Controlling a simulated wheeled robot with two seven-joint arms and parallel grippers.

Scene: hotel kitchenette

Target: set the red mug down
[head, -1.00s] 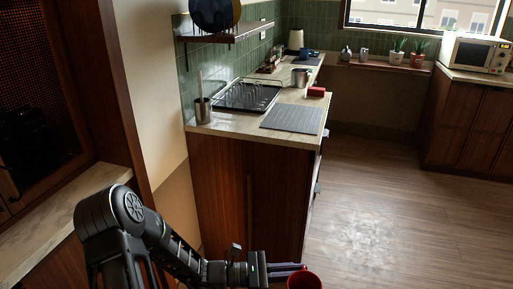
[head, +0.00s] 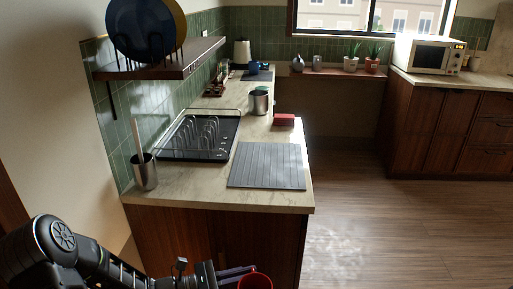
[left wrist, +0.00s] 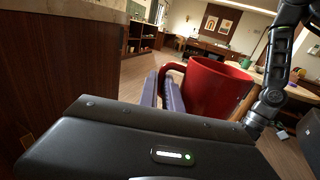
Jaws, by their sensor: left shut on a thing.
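The red mug (head: 256,281) is at the bottom edge of the head view, partly cut off. My left gripper (head: 236,272) is shut on it and holds it in the air in front of the counter's near end. In the left wrist view the red mug (left wrist: 212,90) is upright, and the fingers (left wrist: 166,92) are at its handle side. Its base is hidden behind the gripper body. My right gripper is not in view; a black arm of mine shows at the right of the left wrist view.
Bare counter shows around the mat.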

